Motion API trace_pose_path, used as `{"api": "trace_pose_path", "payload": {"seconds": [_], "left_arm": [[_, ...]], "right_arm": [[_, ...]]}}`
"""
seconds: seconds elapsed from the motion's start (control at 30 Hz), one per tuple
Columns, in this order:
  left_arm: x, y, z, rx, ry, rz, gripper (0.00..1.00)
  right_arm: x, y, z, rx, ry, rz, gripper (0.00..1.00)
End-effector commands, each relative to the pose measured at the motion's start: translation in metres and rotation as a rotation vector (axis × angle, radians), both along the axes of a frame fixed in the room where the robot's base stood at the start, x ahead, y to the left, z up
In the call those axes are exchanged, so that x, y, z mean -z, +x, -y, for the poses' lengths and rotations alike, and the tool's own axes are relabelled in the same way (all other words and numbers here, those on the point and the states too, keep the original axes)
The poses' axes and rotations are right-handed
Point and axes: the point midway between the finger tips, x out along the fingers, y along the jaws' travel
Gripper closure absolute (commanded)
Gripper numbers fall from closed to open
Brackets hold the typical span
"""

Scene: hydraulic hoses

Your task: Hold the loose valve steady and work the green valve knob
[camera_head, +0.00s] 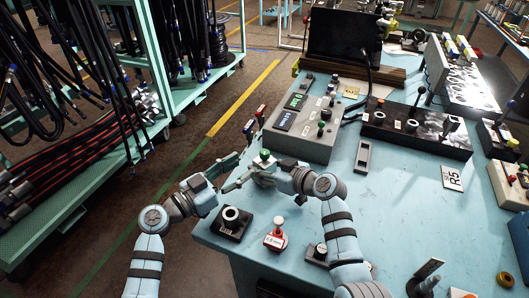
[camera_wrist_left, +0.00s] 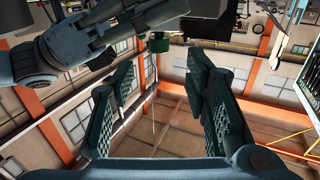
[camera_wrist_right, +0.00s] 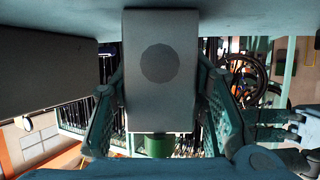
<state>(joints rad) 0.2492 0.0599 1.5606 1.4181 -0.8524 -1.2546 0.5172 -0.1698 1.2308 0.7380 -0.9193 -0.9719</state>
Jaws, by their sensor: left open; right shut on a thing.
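The loose valve shows in the right wrist view as a grey block (camera_wrist_right: 160,100) with a round dark disc on its face. My right gripper (camera_head: 261,168) is shut on it near the left edge of the table. The green valve knob (camera_head: 265,154) shows on top in the head view, and below the block in the right wrist view (camera_wrist_right: 158,145). My left gripper (camera_head: 232,172) is open and empty, just left of the valve and apart from the knob. In the left wrist view the knob (camera_wrist_left: 159,43) lies beyond the spread fingers, beside the right gripper.
A grey control box (camera_head: 305,120) stands just behind the valve. A black block with a round top (camera_head: 232,220) and a red-based button (camera_head: 276,236) are in front. A green hose rack (camera_head: 140,150) stands at left across the floor.

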Motion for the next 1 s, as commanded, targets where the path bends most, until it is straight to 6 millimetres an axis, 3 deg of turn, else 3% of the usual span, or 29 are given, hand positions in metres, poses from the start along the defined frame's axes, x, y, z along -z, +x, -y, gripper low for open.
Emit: {"api": "trace_pose_path", "payload": {"seconds": [0.3, 0.43, 0.67, 0.93, 1.0], "left_arm": [[-0.001, 0.053, 0.058, 0.002, -0.003, -0.003, 0.57], [0.000, 0.062, 0.068, 0.003, -0.001, -0.002, 0.57], [0.000, 0.063, 0.070, 0.002, 0.000, -0.003, 0.57], [0.000, 0.063, 0.069, 0.002, 0.000, -0.003, 0.97], [0.000, 0.063, 0.069, 0.002, 0.000, -0.003, 1.00]], "right_arm": [[-0.001, 0.000, 0.000, 0.001, 0.000, 0.002, 0.99], [-0.001, 0.000, 0.000, 0.001, 0.000, 0.002, 0.99], [0.000, 0.000, 0.000, 0.000, 0.001, 0.001, 0.99], [0.000, 0.000, 0.000, 0.000, 0.001, 0.001, 0.99], [0.000, 0.000, 0.000, 0.000, 0.000, 0.000, 0.99]]}}
